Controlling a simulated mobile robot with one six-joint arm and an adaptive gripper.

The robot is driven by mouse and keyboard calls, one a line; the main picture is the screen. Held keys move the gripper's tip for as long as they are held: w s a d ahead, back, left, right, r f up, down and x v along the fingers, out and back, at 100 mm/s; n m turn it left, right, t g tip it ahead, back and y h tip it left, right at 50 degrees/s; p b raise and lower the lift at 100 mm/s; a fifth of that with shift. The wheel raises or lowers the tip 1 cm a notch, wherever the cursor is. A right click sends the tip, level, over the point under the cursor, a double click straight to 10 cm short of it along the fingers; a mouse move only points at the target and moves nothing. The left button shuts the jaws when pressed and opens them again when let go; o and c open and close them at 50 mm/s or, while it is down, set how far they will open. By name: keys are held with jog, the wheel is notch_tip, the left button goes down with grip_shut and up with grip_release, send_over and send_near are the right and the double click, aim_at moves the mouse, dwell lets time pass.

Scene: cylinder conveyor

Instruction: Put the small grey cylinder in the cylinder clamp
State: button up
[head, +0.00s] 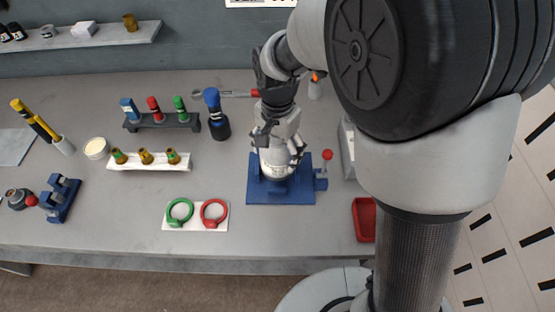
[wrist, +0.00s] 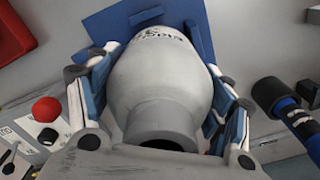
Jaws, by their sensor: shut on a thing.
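The small grey cylinder (head: 277,168) is a pale grey bottle shape with dark lettering. My gripper (head: 279,152) is shut on it, with a finger on each side. In the wrist view the cylinder (wrist: 162,80) fills the middle, its open neck towards me and its far end towards a blue plate. The cylinder clamp (head: 255,190) looks to be the blue base with a red-knobbed lever on its right. The cylinder is over this base and appears upright. I cannot tell whether it rests on it; the cylinder and fingers hide the middle of the clamp.
A white plate with green and red rings (head: 196,215) lies at front left. A red tray (head: 364,219) is at right. A smaller blue fixture (head: 61,199) stands far left.

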jog(key=shift+w+f+b, duration=0.1)
jog(key=shift+f+b, duration=0.4)
jog(key=shift+f, duration=1.45)
jog(key=shift+f, duration=0.1)
jog(key=o, duration=1.9)
jog(key=shift+f, duration=0.1)
jog(key=shift+c, duration=0.2)
